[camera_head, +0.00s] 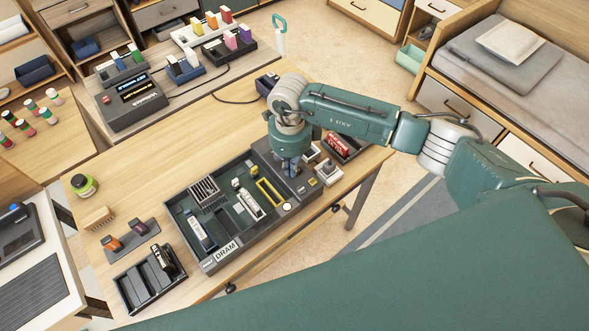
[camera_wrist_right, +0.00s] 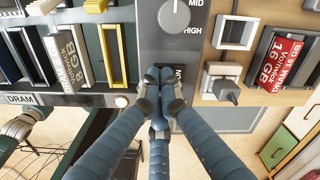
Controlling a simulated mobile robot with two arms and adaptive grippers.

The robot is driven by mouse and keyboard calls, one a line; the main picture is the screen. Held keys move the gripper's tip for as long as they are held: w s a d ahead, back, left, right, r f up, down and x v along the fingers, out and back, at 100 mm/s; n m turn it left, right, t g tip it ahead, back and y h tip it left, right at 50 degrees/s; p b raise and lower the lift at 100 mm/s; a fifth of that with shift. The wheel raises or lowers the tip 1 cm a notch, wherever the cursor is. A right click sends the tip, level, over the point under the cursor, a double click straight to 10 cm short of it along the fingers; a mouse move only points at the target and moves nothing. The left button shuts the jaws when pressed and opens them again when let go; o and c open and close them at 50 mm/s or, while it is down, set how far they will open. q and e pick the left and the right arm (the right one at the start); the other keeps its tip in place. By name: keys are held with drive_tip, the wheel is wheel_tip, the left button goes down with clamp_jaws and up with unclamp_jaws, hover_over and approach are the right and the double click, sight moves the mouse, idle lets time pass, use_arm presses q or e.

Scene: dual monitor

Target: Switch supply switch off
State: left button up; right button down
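The dark control panel (camera_head: 302,187) is at the right end of the DRAM device (camera_head: 216,258) on the wooden table. In the right wrist view, the panel (camera_wrist_right: 150,43) carries a grey knob (camera_wrist_right: 174,16) marked MID and HIGH. My right gripper (camera_head: 292,168) is over this panel, pointing down. In the wrist view, my right gripper's fingertips (camera_wrist_right: 160,78) are together, with nothing visible between them. They cover the panel below the knob, and a label there is partly hidden. My left gripper is not in view.
A small socket with a grey plug (camera_wrist_right: 226,85) and a red 16 GB module (camera_wrist_right: 280,62) are right of the panel. Memory modules (camera_wrist_right: 65,58) stand in slots to the left. A black slotted rack (camera_head: 150,283) is at the table's left front.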

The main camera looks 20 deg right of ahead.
drive_tip(key=shift+r+p, duration=1.75)
drive_tip(key=shift+r, duration=1.6)
